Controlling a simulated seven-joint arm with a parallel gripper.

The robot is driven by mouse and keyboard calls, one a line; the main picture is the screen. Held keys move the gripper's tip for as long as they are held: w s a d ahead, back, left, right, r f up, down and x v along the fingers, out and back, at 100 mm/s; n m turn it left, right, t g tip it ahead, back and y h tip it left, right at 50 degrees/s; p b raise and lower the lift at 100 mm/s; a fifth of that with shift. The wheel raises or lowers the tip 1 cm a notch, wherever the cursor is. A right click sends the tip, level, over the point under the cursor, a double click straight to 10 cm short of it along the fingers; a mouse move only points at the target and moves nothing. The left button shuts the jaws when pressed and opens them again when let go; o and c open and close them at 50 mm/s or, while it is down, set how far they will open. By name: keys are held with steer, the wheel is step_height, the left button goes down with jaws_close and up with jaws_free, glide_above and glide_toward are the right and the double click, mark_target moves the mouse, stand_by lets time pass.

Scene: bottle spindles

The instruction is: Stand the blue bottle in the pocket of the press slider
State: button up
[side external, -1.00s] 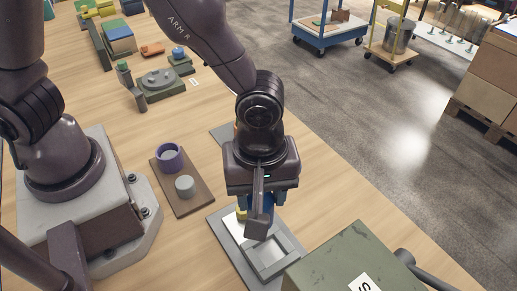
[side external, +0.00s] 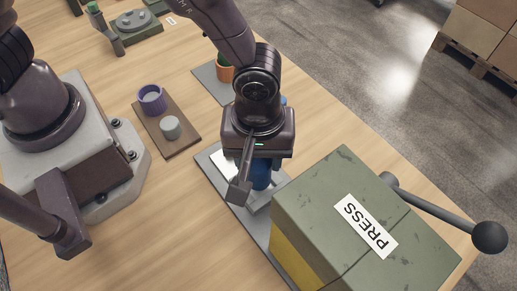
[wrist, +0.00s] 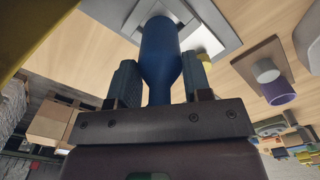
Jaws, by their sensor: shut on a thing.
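My gripper (side external: 252,165) points down and is shut on the blue bottle (side external: 262,176). In the wrist view the bottle (wrist: 160,50) stands between the two fingers (wrist: 160,80), its narrow end toward the palm. The bottle is over the grey press slider (side external: 207,163), a flat plate with a raised frame. The slider (wrist: 225,35) also shows behind the bottle in the wrist view. The pocket is mostly hidden by the gripper and bottle, so I cannot tell whether the bottle's base is inside it or above it.
The green press (side external: 320,195), with a yellow side and a ball-ended lever (side external: 489,237), stands close right of the slider. A brown board (side external: 180,145) with a purple ring cup (side external: 152,98) and grey cylinder (side external: 170,127) lies left. An orange pot (side external: 225,73) stands behind.

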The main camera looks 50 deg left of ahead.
steer(key=shift+f, duration=0.15)
steer(key=shift+f, duration=1.1)
stand_by(0.8)
steer(key=o, duration=1.1)
steer(key=shift+c, duration=0.2)
steer(key=shift+r, duration=0.15)
steer(key=shift+r, duration=3.25)
